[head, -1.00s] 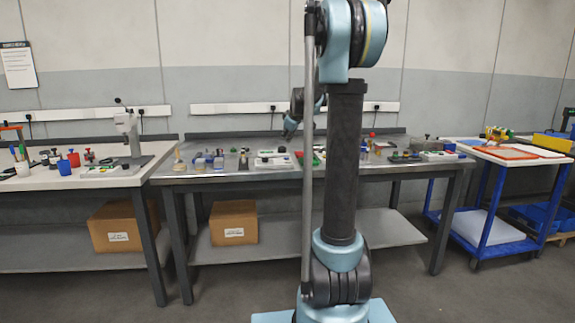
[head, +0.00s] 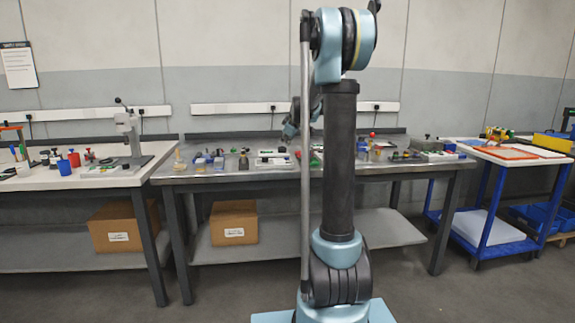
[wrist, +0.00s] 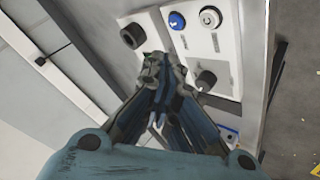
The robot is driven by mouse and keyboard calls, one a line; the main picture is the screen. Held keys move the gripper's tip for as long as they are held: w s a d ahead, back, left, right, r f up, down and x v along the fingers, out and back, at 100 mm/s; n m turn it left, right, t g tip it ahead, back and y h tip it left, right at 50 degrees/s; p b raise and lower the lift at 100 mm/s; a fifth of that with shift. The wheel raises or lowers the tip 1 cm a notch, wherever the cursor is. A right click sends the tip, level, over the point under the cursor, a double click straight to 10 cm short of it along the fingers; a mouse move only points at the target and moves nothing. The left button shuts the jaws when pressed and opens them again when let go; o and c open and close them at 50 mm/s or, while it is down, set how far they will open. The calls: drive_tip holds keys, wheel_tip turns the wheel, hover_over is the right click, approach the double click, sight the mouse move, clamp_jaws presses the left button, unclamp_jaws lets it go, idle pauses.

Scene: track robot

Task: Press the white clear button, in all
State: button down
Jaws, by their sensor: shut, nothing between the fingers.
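In the wrist view, a white round button (wrist: 210,17) sits near the top of a white panel (wrist: 226,62). A blue round button (wrist: 177,20) is just left of it, and a black knob (wrist: 205,80) is lower down. My gripper (wrist: 163,62) is shut and empty. In the picture, its fingertips lie below and left of the white button, apart from it; the exact height over the panel is hard to tell. In the head view my arm hides part of the bench, and the button is too small to make out.
A black part (wrist: 132,36) stands at the panel's left side. In the head view, the metal bench (head: 225,176) carries several small items, with a cardboard box (head: 233,222) on its lower shelf. A blue cart (head: 487,230) is at the right.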

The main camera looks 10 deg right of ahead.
drive_tip(key=shift+f, duration=3.05)
drive_tip(key=shift+s+f, duration=0.1)
drive_tip(key=shift+f, duration=0.6)
drive_tip(key=shift+r, duration=0.8)
drive_tip(key=shift+r, duration=2.5)
